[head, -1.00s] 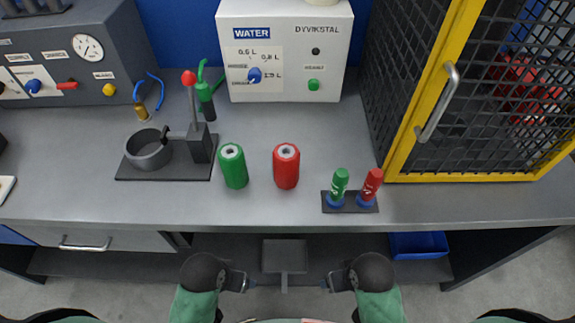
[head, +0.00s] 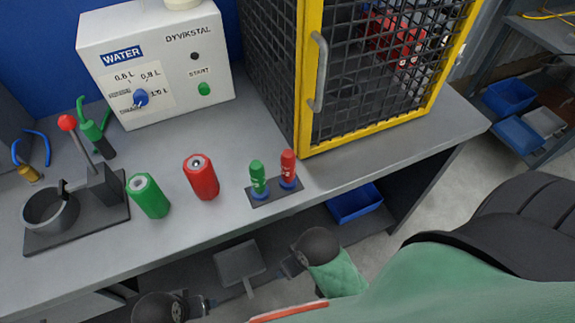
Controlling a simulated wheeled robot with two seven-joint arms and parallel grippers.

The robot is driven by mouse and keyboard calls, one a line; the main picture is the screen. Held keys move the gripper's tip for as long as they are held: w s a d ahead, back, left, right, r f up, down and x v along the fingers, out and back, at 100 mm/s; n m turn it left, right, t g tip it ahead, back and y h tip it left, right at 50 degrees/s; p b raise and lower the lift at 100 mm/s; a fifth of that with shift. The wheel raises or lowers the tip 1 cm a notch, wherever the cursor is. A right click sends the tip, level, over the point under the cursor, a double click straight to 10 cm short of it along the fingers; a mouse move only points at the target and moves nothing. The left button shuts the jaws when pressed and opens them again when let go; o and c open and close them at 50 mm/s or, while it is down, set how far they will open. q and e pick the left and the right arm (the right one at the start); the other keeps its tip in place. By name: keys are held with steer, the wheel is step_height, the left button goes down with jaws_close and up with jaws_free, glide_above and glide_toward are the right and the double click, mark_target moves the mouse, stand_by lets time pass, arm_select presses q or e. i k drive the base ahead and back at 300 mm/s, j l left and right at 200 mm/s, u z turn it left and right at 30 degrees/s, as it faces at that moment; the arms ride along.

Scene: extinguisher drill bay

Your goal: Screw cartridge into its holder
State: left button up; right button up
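A small green cartridge (head: 257,174) and a small red cartridge (head: 288,165) stand upright in the blue seats of a dark rack (head: 262,200) near the bench's front edge. A larger green cylinder (head: 149,196) and a larger red cylinder (head: 202,178), both with pale tops, stand left of the rack. Which part is the cartridge's holder, I cannot tell. My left gripper (head: 204,304) and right gripper (head: 288,268) are low in front of the bench, away from all these things. Their fingers are too small and dark to show their opening.
A dark fixture (head: 110,203) with a ring and a red-knobbed lever stands at left. A white water unit (head: 160,60) stands behind. A yellow-framed mesh cage (head: 312,85) fills the back right of the bench. Bare bench top (head: 365,160) lies right of the rack.

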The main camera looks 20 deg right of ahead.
mark_target(199, 169)
steer(key=k+j, duration=0.2)
steer(key=j, duration=0.2)
steer(key=k+j, duration=0.2)
steer(key=j, duration=0.2)
steer(key=k+j+z, duration=0.1)
steer(key=j, duration=0.3)
steer(key=k+j, duration=0.35)
